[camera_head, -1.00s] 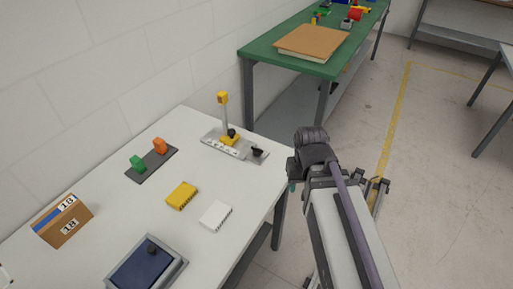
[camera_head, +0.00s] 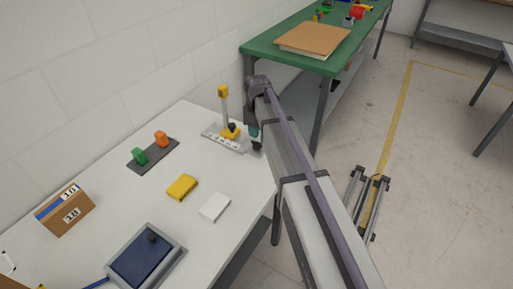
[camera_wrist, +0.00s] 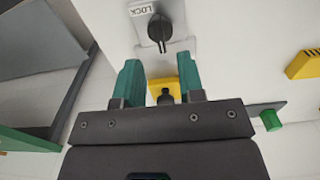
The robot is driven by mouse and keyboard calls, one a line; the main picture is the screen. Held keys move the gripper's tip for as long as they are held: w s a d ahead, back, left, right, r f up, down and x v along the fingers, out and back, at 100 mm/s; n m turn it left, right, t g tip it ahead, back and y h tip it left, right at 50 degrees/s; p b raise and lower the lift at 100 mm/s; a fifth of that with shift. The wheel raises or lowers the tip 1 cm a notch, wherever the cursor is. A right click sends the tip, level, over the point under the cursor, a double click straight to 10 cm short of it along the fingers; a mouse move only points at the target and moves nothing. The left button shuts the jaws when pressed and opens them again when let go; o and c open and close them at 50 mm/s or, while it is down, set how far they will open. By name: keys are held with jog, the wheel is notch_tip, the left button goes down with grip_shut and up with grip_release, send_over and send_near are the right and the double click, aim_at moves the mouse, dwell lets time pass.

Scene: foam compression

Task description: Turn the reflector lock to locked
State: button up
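The reflector lock is a black knob (camera_wrist: 158,28) on a light plate, with a white LOCK label (camera_wrist: 143,10) beside it in the wrist view. In the head view, the knob (camera_head: 257,147) sits at the right end of the grey fixture base (camera_head: 212,135). A yellow post (camera_head: 224,92) and a yellow block with a black knob (camera_head: 230,131) stand on that base. My gripper (camera_wrist: 160,72) has two teal fingers, open and apart with nothing held. The lock knob lies just beyond the fingertips. In the head view my arm partly hides the gripper (camera_head: 254,131).
A dark plate (camera_head: 153,156) with green and orange blocks, a yellow block (camera_head: 182,187), a white block (camera_head: 215,206), a cardboard box (camera_head: 65,209) and a blue pad (camera_head: 145,257) share the table. A green bench (camera_head: 280,60) stands behind.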

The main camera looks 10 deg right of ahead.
aim_at(257, 142)
notch_tip(257, 142, down, 6)
jog(key=b, duration=0.4)
jog(key=shift+r, duration=0.25)
jog(key=shift+c, duration=0.5)
grip_shut()
